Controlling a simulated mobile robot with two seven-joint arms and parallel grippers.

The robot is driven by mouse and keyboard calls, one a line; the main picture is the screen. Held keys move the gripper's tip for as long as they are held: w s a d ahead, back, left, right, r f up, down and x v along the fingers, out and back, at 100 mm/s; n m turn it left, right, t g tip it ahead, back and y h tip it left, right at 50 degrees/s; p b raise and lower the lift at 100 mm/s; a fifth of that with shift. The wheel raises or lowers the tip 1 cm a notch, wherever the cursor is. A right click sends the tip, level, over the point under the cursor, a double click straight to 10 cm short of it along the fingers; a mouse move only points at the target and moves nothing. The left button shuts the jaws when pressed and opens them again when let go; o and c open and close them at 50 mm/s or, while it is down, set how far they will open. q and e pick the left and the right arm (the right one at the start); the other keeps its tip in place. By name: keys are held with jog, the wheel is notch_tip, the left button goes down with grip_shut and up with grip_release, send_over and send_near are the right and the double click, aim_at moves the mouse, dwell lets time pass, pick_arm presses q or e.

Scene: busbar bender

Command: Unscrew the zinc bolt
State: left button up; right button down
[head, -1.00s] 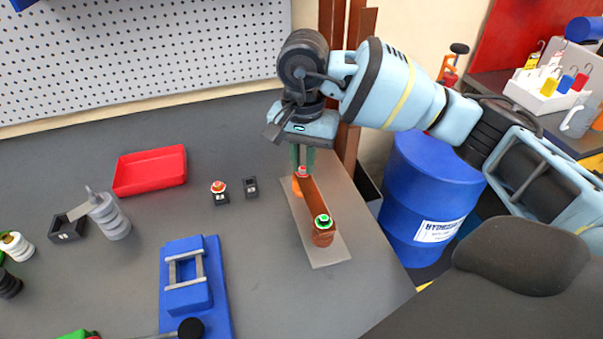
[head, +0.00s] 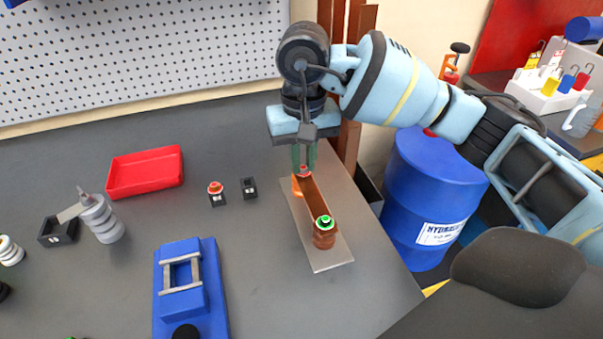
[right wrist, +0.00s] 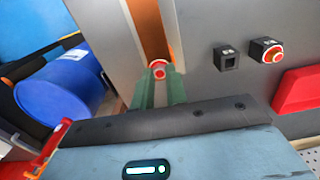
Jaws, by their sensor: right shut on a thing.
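A copper busbar (head: 312,197) stands on a flat grey plate (head: 330,255), held between an orange post at its far end and a brown post at its near end. My right gripper (head: 303,168) points down at the far end, its green fingers shut on a small red-ringed bolt (head: 304,171). In the right wrist view the bolt's round red and pale head (right wrist: 158,66) shows at the fingertips (right wrist: 160,76). A green-ringed bolt (head: 324,221) sits on the near post. I cannot tell the metal of either bolt. My left gripper is out of view.
Two small black blocks, one empty (head: 249,187) and one with a red-topped part (head: 215,189), sit left of the plate. Further left are a red tray (head: 146,172), a blue fixture (head: 190,290) and a grey ribbed part (head: 102,219). A blue barrel (head: 430,200) stands beyond the table edge.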

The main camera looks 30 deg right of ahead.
jog(key=n+b, duration=0.1)
jog(key=n, duration=0.2)
jog(key=shift+f+n, duration=0.15)
jog(key=shift+n, duration=0.15)
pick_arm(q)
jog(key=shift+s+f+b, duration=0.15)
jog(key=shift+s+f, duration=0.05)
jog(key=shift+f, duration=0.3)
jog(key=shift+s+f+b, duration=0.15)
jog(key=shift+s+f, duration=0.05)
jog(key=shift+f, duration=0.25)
pick_arm(e)
jog(key=shift+n, duration=0.8)
jog(key=shift+n+b, duration=0.3)
jog(key=shift+n, duration=0.4)
jog(key=n+b, duration=0.1)
jog(key=n, duration=0.2)
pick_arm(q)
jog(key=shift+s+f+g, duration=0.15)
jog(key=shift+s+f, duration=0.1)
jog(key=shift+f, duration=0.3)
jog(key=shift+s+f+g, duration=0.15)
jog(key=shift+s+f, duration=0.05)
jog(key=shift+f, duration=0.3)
pick_arm(e)
jog(key=shift+n, duration=0.7)
